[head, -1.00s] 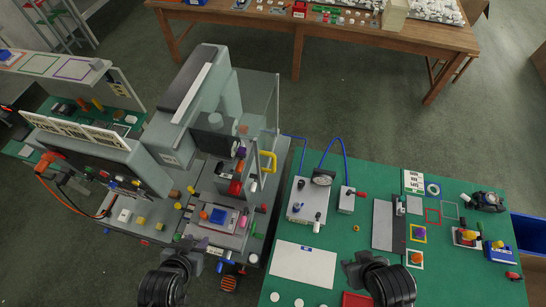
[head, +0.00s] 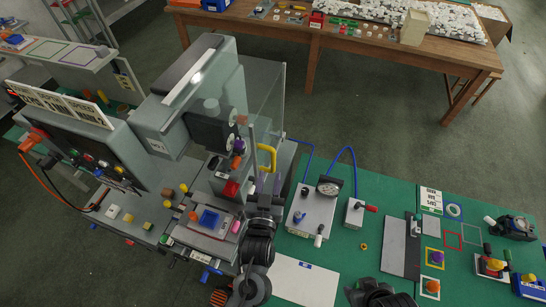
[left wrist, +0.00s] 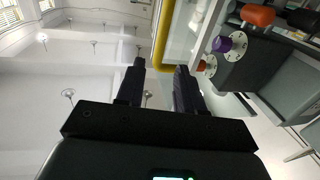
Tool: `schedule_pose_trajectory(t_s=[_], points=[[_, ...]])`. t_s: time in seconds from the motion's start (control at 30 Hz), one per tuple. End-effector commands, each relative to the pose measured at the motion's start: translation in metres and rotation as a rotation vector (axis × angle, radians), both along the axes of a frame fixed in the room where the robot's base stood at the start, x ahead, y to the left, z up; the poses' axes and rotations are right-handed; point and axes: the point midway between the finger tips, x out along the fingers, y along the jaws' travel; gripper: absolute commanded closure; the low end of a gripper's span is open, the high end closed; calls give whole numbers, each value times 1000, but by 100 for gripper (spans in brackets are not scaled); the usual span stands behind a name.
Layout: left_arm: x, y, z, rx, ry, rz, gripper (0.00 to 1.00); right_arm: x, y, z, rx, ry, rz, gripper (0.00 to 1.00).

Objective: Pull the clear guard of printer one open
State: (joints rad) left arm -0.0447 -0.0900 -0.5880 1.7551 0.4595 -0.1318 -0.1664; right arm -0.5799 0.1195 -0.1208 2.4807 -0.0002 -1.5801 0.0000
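The clear guard (head: 262,95) is a transparent panel on the right side of the grey pad printer (head: 185,95). Its yellow handle (head: 266,158) stands out at the panel's lower front. My left gripper (head: 264,188) is just below the handle, its fingers partly hidden by my own arm. In the left wrist view the two black fingers (left wrist: 160,80) are apart, and the yellow handle (left wrist: 164,35) shows ahead between their tips. I cannot tell whether they touch it. My right gripper (head: 372,290) is low at the bottom edge, its fingers unclear.
A green bench (head: 335,238) to the right carries a gauge unit (head: 312,212), a dark plate (head: 400,245) and small parts. Blue hoses arch behind the gauge unit. A wooden table (head: 340,35) stands at the back, with open floor before it.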

Motion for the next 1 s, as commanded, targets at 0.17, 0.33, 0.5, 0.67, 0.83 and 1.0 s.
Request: schedule_pose_trajectory(t_s=[0.17, 0.33, 0.5, 0.67, 0.83, 1.0], points=[[30, -4, 3, 1, -1, 0, 63, 0, 0, 6, 0, -1, 0, 57], [56, -7, 2, 1, -1, 1, 63, 0, 0, 9, -1, -1, 0, 57], [74, -9, 1, -1, 0, 0, 63, 0, 0, 10, -1, -1, 0, 57], [82, -11, 0, 0, 1, -1, 63, 0, 0, 11, -1, 0, 0, 57], [84, -11, 0, -1, 2, -1, 63, 0, 0, 10, -1, 0, 0, 57], [84, -10, 0, -1, 1, 0, 66, 0, 0, 10, -1, 1, 0, 57]])
